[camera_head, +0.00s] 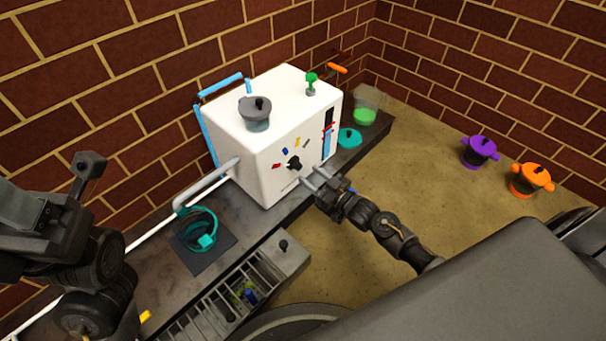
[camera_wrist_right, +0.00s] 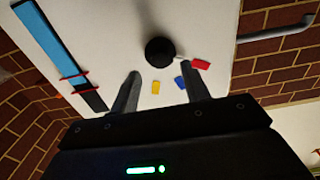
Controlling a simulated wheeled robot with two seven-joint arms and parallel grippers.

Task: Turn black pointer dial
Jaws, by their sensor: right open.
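The black pointer dial (camera_head: 293,163) sits on the front face of the white machine (camera_head: 268,184), among small red, blue, yellow and grey marks. In the right wrist view the dial (camera_wrist_right: 160,52) shows as a dark round knob just beyond my fingertips, roughly between them. My right gripper (camera_head: 315,179) is open and empty in front of the machine, slightly right of and below the dial, apart from it. Its two fingers (camera_wrist_right: 165,72) point at the panel. My left arm is at the left edge; its gripper (camera_head: 88,168) is dark and its jaws cannot be made out.
A grey lidded pot (camera_head: 256,113) and a green knob (camera_head: 311,83) are on the machine's top. A spout (camera_head: 205,184) juts out over a teal cup (camera_head: 199,226). A green-filled beaker (camera_head: 366,106) stands behind. Purple (camera_head: 480,151) and orange (camera_head: 531,179) pots stand at right.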

